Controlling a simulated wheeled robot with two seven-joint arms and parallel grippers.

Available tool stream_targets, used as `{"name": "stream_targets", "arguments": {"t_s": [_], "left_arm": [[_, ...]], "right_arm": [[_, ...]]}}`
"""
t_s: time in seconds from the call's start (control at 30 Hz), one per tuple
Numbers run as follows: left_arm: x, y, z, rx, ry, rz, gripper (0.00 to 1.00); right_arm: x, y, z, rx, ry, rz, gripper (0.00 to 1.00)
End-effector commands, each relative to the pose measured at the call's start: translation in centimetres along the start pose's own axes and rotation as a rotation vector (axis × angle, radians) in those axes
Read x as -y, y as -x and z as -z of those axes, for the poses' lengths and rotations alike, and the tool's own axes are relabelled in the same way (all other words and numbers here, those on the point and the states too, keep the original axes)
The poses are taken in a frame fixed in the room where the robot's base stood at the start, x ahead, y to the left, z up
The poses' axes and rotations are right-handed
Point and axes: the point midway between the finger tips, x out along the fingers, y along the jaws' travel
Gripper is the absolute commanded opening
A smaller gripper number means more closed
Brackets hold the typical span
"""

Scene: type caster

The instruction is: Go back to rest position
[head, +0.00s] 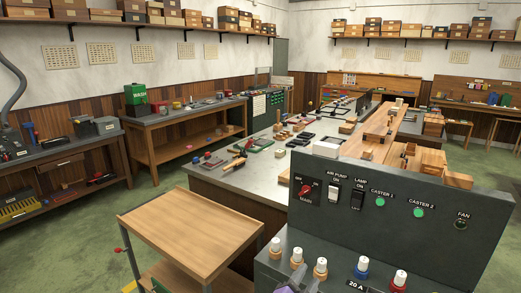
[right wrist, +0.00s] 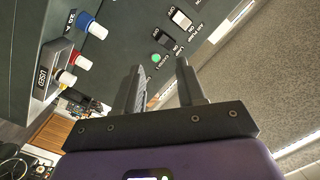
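The dark grey control panel (head: 390,215) of the type caster stands at the lower right of the head view. It has a red main switch (head: 306,190), an air pump switch (head: 333,191), a lamp switch (head: 357,198), and lit green caster 1 (head: 380,201) and caster 2 (head: 418,212) lights. My right gripper (right wrist: 163,72) points at the panel in the right wrist view, its two fingers apart with nothing between them. Whether a fingertip touches the panel cannot be told. Only a purple bit of my right arm shows at the head view's bottom edge. My left gripper is out of view.
A long workbench (head: 262,172) with tools lies behind. Side benches and wall shelves are farther off. Green floor is open at the left.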

Motion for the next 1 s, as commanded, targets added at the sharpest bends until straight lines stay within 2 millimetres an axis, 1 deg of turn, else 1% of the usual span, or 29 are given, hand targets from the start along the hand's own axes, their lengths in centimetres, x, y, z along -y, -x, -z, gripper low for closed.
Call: {"name": "stream_targets", "arguments": {"t_s": [0.03,0.1,0.17,0.27,0.37,0.4,0.47,0.5,0.57,0.6,0.67,0.7,0.77,0.8,0.9,1.0], "left_arm": [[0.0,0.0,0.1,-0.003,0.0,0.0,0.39],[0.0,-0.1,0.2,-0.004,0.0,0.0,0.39],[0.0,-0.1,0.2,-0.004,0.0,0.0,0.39],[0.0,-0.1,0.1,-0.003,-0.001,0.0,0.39],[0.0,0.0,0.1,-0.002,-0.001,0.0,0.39],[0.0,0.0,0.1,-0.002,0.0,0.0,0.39],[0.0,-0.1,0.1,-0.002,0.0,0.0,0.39],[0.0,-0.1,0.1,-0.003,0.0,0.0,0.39],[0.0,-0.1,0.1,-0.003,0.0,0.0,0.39],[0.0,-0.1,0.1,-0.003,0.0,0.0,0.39],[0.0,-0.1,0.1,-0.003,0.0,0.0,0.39],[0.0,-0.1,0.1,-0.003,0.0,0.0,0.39],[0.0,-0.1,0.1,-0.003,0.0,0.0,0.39],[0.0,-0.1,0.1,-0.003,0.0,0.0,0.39],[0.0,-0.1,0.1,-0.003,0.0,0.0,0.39],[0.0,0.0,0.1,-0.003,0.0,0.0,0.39]], "right_arm": [[-1.1,-0.8,-1.3,0.037,0.036,-0.001,0.39],[-2.4,-1.4,-3.2,0.098,0.082,0.004,0.39],[-3.5,-1.9,-4.8,0.153,0.122,0.008,0.39],[-6.0,-2.4,-7.8,0.261,0.192,0.008,0.39],[-9.3,-2.5,-11.2,0.397,0.268,-0.001,0.39],[-11.1,-2.4,-12.7,0.465,0.302,-0.007,0.39],[-14.1,-1.7,-15.2,0.581,0.353,-0.021,0.39],[-16.5,-0.9,-16.9,0.672,0.387,-0.033,0.39],[-20.1,0.8,-19.2,0.818,0.432,-0.052,0.39],[-22.4,2.4,-20.6,0.918,0.457,-0.065,0.39],[-25.7,4.9,-22.2,1.066,0.486,-0.082,0.39],[-27.7,6.9,-23.1,1.164,0.499,-0.093,0.39],[-30.1,9.8,-23.9,1.299,0.511,-0.103,0.39],[-31.5,11.6,-24.3,1.381,0.515,-0.107,0.39],[-33.8,15.5,-24.6,1.544,0.514,-0.109,0.39],[-34.9,17.9,-24.6,1.643,0.509,-0.105,0.39]]}}
